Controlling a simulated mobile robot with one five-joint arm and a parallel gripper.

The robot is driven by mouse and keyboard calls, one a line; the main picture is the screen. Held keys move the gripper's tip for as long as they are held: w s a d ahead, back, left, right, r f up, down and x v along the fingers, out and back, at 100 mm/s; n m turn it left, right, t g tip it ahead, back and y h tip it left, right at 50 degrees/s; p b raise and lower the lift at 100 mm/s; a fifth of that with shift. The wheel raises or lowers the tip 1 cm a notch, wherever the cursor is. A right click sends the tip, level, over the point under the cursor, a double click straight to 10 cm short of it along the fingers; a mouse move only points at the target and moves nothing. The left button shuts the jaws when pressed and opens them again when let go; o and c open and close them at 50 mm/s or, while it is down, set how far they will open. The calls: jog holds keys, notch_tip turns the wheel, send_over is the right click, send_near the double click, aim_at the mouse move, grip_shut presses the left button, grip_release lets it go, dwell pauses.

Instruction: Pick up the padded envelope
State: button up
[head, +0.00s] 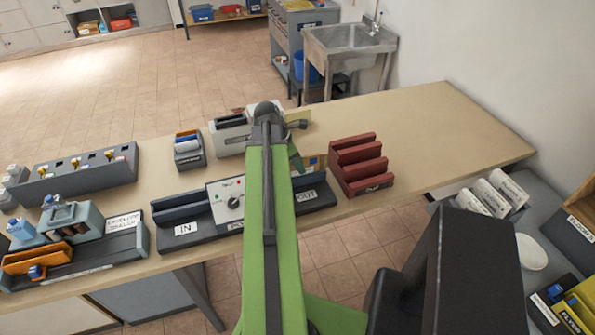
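I cannot make out a padded envelope for certain in the head view. White printed packets (487,197) stand in a grey holder at the right, but I cannot tell what they are. My green arm reaches up the middle of the picture over the table and hides part of what lies behind it. A small orange and blue patch shows just right of the arm, too covered to identify.
The long beige table (430,130) is bare at its right end. On it are a red stepped rack (360,165), a machine marked IN and OUT (232,201), a labelled sealer (123,222) and a grey box (85,172). A sink (345,48) stands behind.

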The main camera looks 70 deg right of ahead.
grip_shut()
dwell(0.4)
